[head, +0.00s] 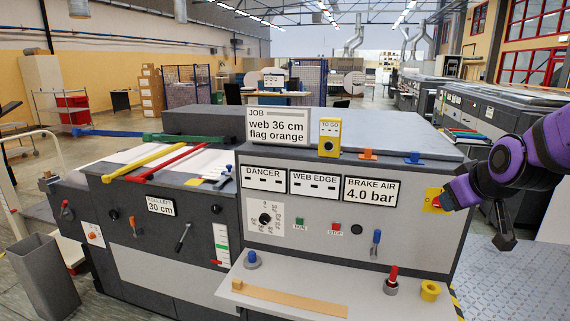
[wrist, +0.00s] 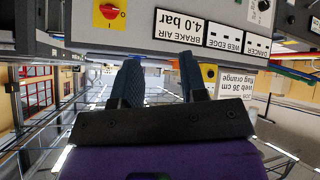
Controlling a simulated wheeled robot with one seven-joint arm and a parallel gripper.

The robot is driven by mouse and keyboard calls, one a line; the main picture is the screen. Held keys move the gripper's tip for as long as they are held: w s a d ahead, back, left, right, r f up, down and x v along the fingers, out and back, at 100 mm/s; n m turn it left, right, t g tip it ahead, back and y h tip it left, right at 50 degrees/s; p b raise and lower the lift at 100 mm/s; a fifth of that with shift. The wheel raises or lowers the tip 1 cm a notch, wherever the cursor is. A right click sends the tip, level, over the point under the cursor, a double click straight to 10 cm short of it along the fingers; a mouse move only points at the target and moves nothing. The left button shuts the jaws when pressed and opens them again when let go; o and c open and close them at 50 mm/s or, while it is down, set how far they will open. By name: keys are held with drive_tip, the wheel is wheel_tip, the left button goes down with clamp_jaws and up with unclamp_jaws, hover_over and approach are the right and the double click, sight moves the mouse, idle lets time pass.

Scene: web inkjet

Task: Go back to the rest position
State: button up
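My gripper (head: 505,240) hangs at the right of the head view, past the right end of the grey press console (head: 350,245), with its dark fingers pointing down. The purple arm reaches in from the right edge and partly covers the area by the yellow and red switch (head: 434,200). In the wrist view my gripper (wrist: 158,75) shows two dark fingers standing apart with nothing between them. The switch (wrist: 110,11) also shows there, at the top left beside the brake air label (wrist: 180,22). No contact between the fingers and the console is visible.
A blue-handled knob (head: 252,261), a red-handled knob (head: 391,282) and a yellow ring (head: 430,291) sit on the front ledge. A wooden strip (head: 290,298) lies there too. A yellow device (head: 329,138) stands on top. Checkered floor (head: 510,280) is open at the lower right.

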drive_tip(key=s+a+r+m+g, duration=0.1)
drive_tip(key=s+a+r+g, duration=0.1)
drive_tip(key=s, duration=0.8)
drive_tip(key=s+a+r+m+g, duration=0.1)
drive_tip(key=s+r, duration=0.3)
drive_tip(key=s, duration=0.7)
drive_tip(key=shift+a+r+m+g, duration=0.4)
drive_tip(key=shift+a+g, duration=0.1)
drive_tip(key=shift+a, duration=0.35)
